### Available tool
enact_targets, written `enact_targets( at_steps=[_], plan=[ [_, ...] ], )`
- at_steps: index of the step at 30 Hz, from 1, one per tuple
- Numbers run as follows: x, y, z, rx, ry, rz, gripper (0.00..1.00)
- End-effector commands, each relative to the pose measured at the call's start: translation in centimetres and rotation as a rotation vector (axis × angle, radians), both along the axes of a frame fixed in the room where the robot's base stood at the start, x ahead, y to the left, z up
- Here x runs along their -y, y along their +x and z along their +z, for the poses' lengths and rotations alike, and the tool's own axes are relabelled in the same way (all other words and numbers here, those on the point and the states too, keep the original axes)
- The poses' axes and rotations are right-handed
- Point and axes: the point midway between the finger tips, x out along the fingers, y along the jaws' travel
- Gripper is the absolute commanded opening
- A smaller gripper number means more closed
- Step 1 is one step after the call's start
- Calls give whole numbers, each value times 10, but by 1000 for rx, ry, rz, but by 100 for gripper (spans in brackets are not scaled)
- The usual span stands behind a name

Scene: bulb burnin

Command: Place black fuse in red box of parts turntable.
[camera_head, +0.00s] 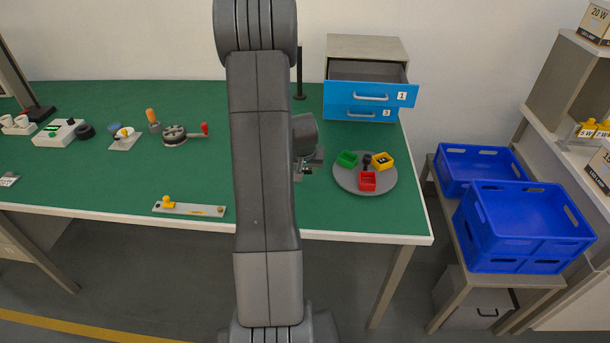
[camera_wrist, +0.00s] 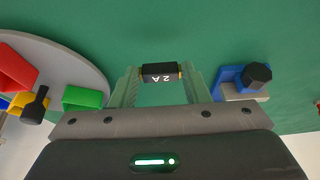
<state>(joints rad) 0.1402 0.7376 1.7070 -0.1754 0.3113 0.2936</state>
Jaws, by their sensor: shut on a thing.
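A black fuse (camera_wrist: 161,73) marked "2 A" is held between the two fingertips of my gripper (camera_wrist: 160,78) in the wrist view. My gripper (camera_head: 311,161) is also in the head view, just left of the parts turntable, where the fuse cannot be made out. The grey round turntable (camera_head: 349,184) carries a red box (camera_head: 367,182), a green box (camera_head: 347,158) and a yellow box (camera_head: 381,162) around a black knob (camera_head: 367,160). In the wrist view the red box (camera_wrist: 15,70) is at the left edge, left of my gripper. The red box looks empty in the head view.
A blue block with a black knob (camera_wrist: 257,76) is right of my gripper in the wrist view. A drawer cabinet (camera_head: 366,75) with its top drawer open stands behind the turntable. Blue crates (camera_head: 525,230) are off the table to the right. The table (camera_head: 330,215) left of the turntable's front is clear.

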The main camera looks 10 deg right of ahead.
Motion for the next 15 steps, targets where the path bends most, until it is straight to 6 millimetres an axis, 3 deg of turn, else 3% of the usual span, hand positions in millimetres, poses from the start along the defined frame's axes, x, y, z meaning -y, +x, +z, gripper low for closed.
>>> enact_targets(
  at_steps=[6,15],
  plan=[
    [0,-1,-29,-3,0,2,21],
    [0,0,-31,-1,0,1,21]
  ],
)
